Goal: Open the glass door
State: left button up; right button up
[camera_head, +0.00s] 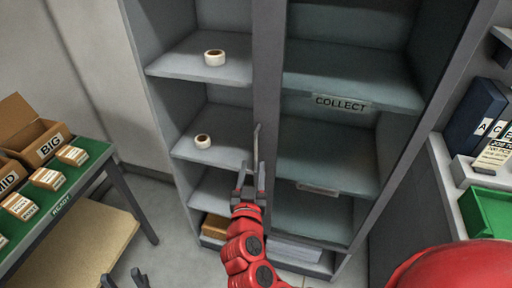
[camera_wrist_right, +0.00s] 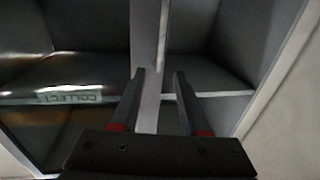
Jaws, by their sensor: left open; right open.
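The tall grey cabinet has a tinted glass door (camera_head: 335,150) over its right half, and it looks closed. A thin upright metal handle (camera_head: 257,142) stands by the middle post; it also shows in the right wrist view (camera_wrist_right: 162,60). My right gripper (camera_head: 250,172), on the red arm, is open at the lower part of the handle, fingers pointing at the cabinet. In the right wrist view the handle lines up with the gap between the open fingers (camera_wrist_right: 158,75); contact cannot be told. My left gripper (camera_head: 125,277) is open and empty at the bottom edge, partly cut off.
A green-topped table (camera_head: 88,166) with boxes stands at left. A shelf unit with binders (camera_head: 474,115) and a green bin (camera_head: 488,212) is at right. Floor shows before the cabinet.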

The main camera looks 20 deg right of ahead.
aim_at(256, 143)
jog(key=p+x, duration=0.3)
jog(key=x, duration=0.7)
jog(key=shift+r, duration=0.1)
jog(key=shift+w+d, duration=0.15)
jog(key=shift+w, duration=0.35)
grip_shut()
dwell(0.6)
